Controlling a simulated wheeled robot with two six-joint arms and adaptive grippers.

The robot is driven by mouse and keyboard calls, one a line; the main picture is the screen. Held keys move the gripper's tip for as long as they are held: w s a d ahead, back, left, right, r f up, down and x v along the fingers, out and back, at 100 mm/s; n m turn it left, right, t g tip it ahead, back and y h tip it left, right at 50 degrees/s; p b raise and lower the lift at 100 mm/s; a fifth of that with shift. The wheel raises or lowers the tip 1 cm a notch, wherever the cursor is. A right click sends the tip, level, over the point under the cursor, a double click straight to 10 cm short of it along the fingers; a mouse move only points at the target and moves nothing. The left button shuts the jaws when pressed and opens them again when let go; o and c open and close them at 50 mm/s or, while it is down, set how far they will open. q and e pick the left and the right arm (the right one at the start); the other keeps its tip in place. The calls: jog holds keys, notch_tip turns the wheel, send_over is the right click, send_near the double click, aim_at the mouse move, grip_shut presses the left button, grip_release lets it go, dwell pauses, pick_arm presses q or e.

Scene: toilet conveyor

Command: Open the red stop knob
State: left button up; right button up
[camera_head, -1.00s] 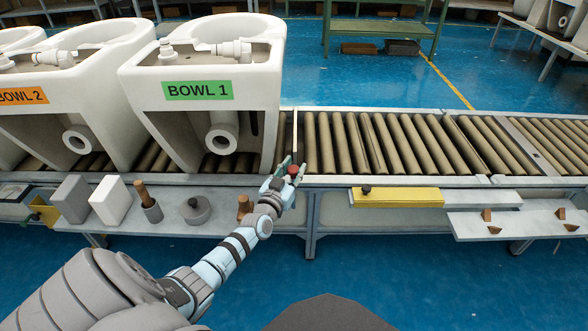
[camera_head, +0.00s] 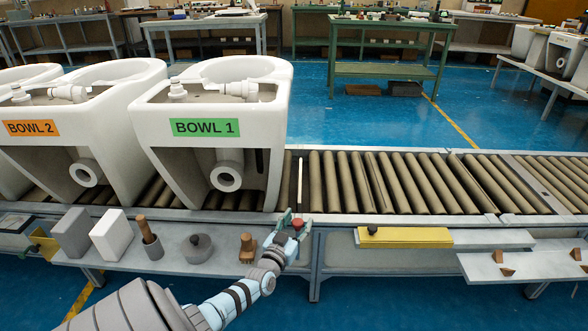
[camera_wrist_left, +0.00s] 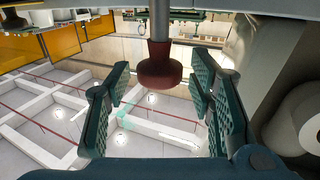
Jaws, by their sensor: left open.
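The red stop knob (camera_head: 298,224) is on the front edge of the conveyor, just right of the toilet marked BOWL 1. In the left wrist view the knob (camera_wrist_left: 160,68) is a dark red flared cap on a grey shaft. My left gripper (camera_head: 290,224) is at the knob in the head view. In the left wrist view my left gripper (camera_wrist_left: 160,98) has its two green padded fingers apart, one on each side of the knob, with visible gaps. The knob lies between them, and I see no contact. My right gripper is not in view.
The BOWL 1 toilet (camera_head: 213,190) and BOWL 2 toilet (camera_head: 62,165) stand on the conveyor rollers, left of the knob. The shelf below holds a grey block (camera_head: 72,233), a white block (camera_head: 110,236) and tools. A yellow piece (camera_head: 405,238) lies to the right.

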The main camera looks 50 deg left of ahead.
pick_arm(q)
jog(key=v, duration=1.1)
jog(key=shift+s, duration=0.3)
